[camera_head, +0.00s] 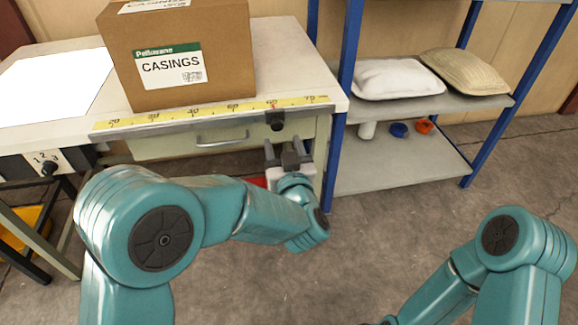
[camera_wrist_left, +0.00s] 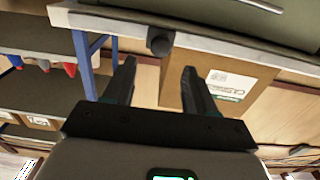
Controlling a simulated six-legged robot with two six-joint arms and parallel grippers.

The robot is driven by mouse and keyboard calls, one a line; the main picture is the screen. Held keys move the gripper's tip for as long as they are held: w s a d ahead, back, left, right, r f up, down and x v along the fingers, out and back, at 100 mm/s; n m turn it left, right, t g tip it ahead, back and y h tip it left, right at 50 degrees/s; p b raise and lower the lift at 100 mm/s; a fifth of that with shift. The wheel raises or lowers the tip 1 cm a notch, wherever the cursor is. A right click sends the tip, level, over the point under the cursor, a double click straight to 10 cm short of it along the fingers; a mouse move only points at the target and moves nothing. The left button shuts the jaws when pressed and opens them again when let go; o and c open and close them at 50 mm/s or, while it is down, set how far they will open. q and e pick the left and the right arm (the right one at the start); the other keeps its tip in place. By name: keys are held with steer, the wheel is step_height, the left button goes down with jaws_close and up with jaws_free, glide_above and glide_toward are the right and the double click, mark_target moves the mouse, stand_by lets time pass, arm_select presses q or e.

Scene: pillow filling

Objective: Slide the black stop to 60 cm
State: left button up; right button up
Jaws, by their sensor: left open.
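The black stop (camera_head: 276,120) sits on the metal rail along the table's front edge, just below the yellow ruler (camera_head: 212,111). It is close to the 60 mark, slightly to its right; the exact reading is too small to tell. In the left wrist view the stop's round black knob (camera_wrist_left: 160,41) shows beyond the fingertips, roughly between them. My left gripper (camera_head: 288,150) is open and empty, below and in front of the stop, with a gap between them. It also shows open in the left wrist view (camera_wrist_left: 158,70). My right gripper is out of view.
A cardboard CASINGS box (camera_head: 182,55) stands on the table behind the ruler. A drawer (camera_head: 222,139) with a handle lies under the rail. A blue-framed shelf (camera_head: 405,107) with two pillows stands at right. A switch (camera_head: 47,166) is at left.

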arm_select(q)
steer(key=v, duration=0.7)
steer(key=shift+s, duration=0.35)
steer(key=shift+d, duration=0.1)
